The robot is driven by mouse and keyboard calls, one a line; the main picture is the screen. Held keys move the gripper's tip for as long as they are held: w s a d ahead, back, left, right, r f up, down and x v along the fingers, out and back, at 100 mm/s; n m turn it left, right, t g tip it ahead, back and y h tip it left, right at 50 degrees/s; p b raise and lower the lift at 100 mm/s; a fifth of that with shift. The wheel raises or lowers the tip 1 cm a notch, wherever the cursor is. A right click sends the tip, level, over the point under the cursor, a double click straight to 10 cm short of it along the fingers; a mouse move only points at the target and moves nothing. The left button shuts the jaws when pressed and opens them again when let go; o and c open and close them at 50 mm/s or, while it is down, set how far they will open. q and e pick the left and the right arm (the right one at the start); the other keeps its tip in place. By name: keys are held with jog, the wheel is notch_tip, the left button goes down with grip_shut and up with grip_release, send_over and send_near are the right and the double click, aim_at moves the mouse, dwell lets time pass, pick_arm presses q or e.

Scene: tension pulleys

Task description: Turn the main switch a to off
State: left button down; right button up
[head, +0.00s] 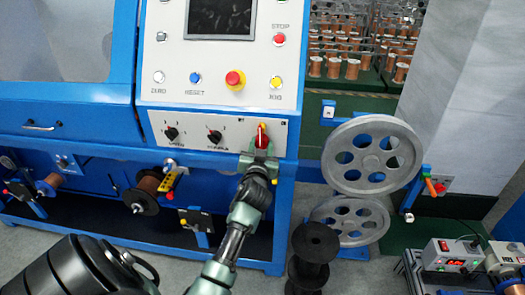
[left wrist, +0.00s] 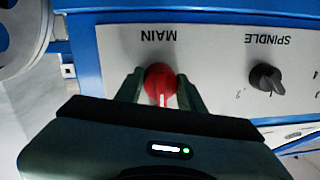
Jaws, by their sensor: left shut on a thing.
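The main switch (head: 262,138) is a red knob on the right end of the lower white panel of the blue machine. In the left wrist view the red knob (left wrist: 160,82) sits below the upside-down label MAIN, with a pale line on its face. My left gripper (head: 260,155) reaches it from below, and its two fingers (left wrist: 157,88) are on either side of the knob, shut on it. The fingers hide part of the knob's sides. The off mark cannot be read. My right gripper is not in view.
Two black knobs (head: 171,133) (head: 215,136) sit left of the switch on the same panel. Above are the ZERO, RESET and JOG buttons and a red emergency button (head: 235,80). Grey pulleys (head: 372,157) stand to the right. A black spool (head: 315,245) stands below.

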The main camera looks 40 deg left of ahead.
pick_arm(q)
jog(key=shift+n, duration=0.9)
jog(key=n, duration=0.2)
jog(key=shift+n+h+p, duration=0.3)
jog(key=shift+n+p, duration=0.7)
jog(key=shift+n, duration=1.1)
jog(key=shift+h, duration=0.3)
jog(key=c, duration=1)
grip_release()
jog(key=shift+o, duration=0.6)
jog(key=shift+t, duration=0.3)
